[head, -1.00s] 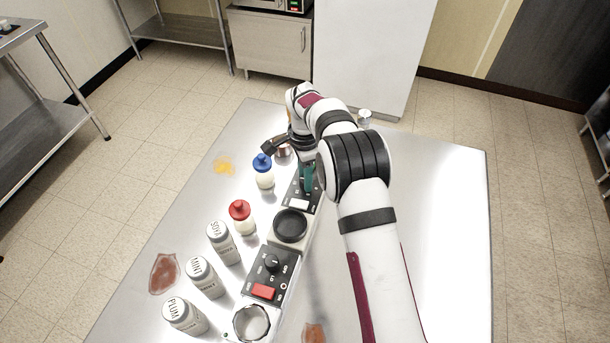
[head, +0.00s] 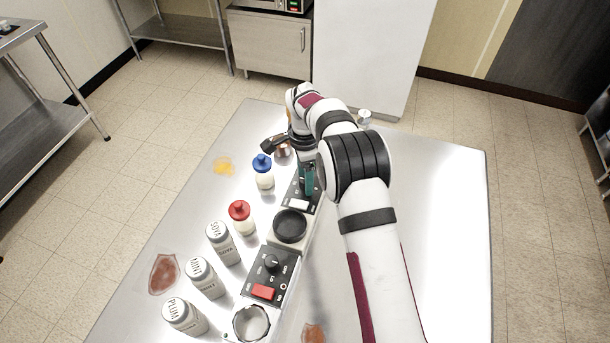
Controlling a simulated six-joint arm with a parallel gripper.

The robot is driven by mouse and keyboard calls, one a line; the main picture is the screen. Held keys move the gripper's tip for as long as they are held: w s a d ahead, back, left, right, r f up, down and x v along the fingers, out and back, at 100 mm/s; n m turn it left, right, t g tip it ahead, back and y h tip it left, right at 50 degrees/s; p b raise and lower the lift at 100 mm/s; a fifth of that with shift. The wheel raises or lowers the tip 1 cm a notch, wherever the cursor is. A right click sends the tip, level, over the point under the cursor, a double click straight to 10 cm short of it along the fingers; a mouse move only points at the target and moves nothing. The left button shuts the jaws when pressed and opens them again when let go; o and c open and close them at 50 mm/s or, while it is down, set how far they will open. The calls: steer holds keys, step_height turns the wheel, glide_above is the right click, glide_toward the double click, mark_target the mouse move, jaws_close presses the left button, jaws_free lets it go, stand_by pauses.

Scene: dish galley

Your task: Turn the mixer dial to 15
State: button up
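My gripper (head: 307,180), with teal fingers, points down at the far black control panel (head: 315,205), which has a white button (head: 299,204). The fingers and my arm cover the part of this panel where a dial could be. I cannot tell whether the fingers are open or shut on anything. A nearer black panel has a round black dial (head: 272,263) with small markings and a red button (head: 263,292); this dial is clear of my gripper. Which panel belongs to the mixer is not readable.
A round black plate (head: 290,226) sits between the panels, and an open metal cup (head: 251,322) is in front. To the left stand a blue-capped bottle (head: 264,172), a red-capped bottle (head: 241,218) and labelled shakers (head: 206,279). The table's right side (head: 440,230) is clear.

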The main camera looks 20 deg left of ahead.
step_height(320, 180, up, 16)
steer(key=shift+w+a, duration=0.2)
steer(key=shift+w, duration=0.1)
steer(key=shift+f, duration=0.1)
steer(key=s+d+r+n+y, duration=0.1)
steer(key=s+d+r, duration=0.3)
steer(key=s+d, duration=0.3)
steer(key=s+d+r+n, duration=0.2)
steer(key=s+d+r, duration=0.25)
steer(key=d, duration=0.45)
steer(key=s+d+f+n, duration=0.1)
steer(key=s+d+f, duration=0.2)
steer(key=s, duration=0.7)
steer(key=s+d+f+n+y, duration=0.1)
steer(key=s+d+f, duration=0.3)
steer(key=s, duration=0.7)
steer(key=shift+s+n, duration=0.2)
steer(key=shift+n, duration=0.1)
